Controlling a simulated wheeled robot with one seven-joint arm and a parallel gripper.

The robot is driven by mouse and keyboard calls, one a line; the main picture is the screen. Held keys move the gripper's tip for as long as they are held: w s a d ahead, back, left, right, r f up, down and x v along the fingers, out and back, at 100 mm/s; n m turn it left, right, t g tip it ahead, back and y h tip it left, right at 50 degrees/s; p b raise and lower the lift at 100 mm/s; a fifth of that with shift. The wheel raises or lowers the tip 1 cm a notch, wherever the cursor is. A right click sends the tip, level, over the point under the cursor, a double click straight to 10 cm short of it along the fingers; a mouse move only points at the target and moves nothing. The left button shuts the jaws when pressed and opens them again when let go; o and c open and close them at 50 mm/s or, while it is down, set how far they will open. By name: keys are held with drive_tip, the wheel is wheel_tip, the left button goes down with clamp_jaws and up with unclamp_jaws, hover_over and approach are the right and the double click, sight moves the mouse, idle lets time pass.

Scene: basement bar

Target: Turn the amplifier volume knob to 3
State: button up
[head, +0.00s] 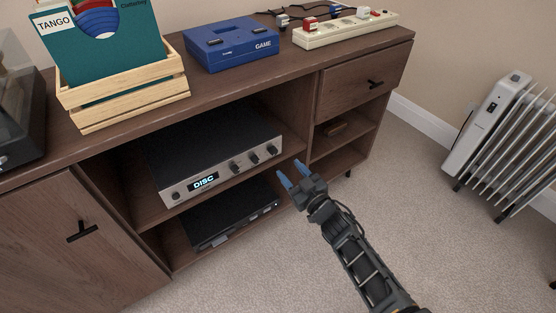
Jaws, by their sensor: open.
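The amplifier (220,160) is a silver-fronted unit with a black top on the upper open shelf of the brown cabinet. Its lit display reads "DISC". Several dark knobs (254,158) sit in a row on the right part of its front. Their labels and pointer positions are too small to read, so I cannot tell which is volume. My gripper (289,175) has blue fingertips and is open and empty. It is in front of the cabinet, to the right of and a little below the knobs in the picture, apart from them.
A black device (232,214) lies on the shelf below the amplifier. The cabinet top (190,83) holds a record crate (122,101), a blue game console (230,45) and a power strip (346,28). A white radiator (505,130) stands right. Carpet (430,215) around my arm is clear.

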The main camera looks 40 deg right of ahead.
sight(275, 153)
drive_tip(key=w+b, duration=0.2)
drive_tip(key=w, duration=0.5)
drive_tip(key=shift+w+d, duration=0.15)
drive_tip(key=shift+w, duration=0.15)
clamp_jaws()
